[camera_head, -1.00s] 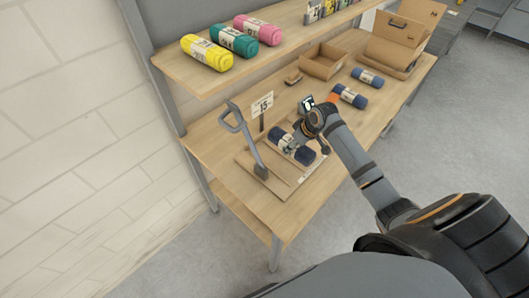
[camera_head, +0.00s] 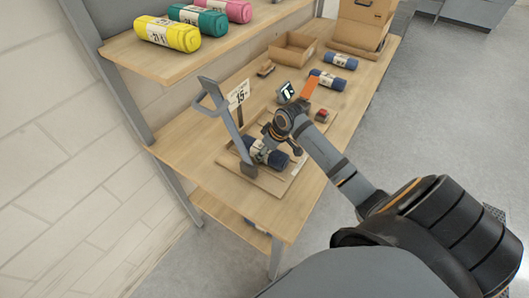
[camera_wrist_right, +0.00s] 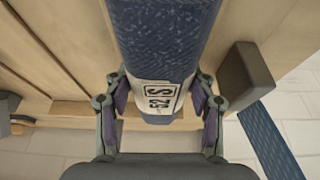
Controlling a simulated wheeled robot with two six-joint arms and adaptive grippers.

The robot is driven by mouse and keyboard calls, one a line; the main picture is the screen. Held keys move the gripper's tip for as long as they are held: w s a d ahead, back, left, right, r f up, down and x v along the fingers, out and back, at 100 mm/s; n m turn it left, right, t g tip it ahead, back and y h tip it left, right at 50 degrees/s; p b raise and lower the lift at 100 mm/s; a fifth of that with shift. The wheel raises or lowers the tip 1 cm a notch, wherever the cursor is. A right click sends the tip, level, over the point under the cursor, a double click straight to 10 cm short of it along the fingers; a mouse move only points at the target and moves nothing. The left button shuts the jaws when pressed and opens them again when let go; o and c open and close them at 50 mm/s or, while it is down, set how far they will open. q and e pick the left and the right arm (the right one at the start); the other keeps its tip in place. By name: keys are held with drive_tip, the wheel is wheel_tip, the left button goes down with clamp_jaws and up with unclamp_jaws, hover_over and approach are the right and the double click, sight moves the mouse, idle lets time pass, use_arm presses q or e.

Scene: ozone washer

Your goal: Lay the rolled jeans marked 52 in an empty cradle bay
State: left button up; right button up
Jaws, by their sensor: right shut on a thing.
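The rolled jeans are a dark blue roll (camera_head: 265,152) with a pale band. In the right wrist view the band (camera_wrist_right: 158,97) reads 52 and S. My right gripper (camera_head: 290,148) is shut on the roll, with one finger on each side of it in the wrist view (camera_wrist_right: 160,112). The roll is over the wooden cradle (camera_head: 272,183) on the bench, close beside the grey lever (camera_head: 230,125). I cannot tell whether it touches the cradle, and the bay under it is hidden. My left gripper is out of view.
A sign (camera_head: 238,95) marked 15 stands behind the cradle. Blue rolls (camera_head: 327,80) and an open carton (camera_head: 292,48) lie further along the bench. A small red item (camera_head: 322,115) sits behind my arm. Yellow (camera_head: 167,34), teal and pink rolls sit on the upper shelf.

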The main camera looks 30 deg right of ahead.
drive_tip(key=o, duration=1.5)
drive_tip(key=shift+s, duration=0.1)
drive_tip(key=shift+c, duration=0.2)
drive_tip(key=shift+r, duration=0.2)
drive_tip(key=b+v, duration=0.1)
drive_tip(key=v, duration=1)
drive_tip(key=shift+s+d, duration=0.15)
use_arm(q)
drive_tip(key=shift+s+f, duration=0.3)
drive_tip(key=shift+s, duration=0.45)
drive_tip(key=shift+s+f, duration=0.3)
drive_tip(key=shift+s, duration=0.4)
use_arm(e)
drive_tip(key=shift+s+r, duration=0.1)
drive_tip(key=shift+r, duration=0.25)
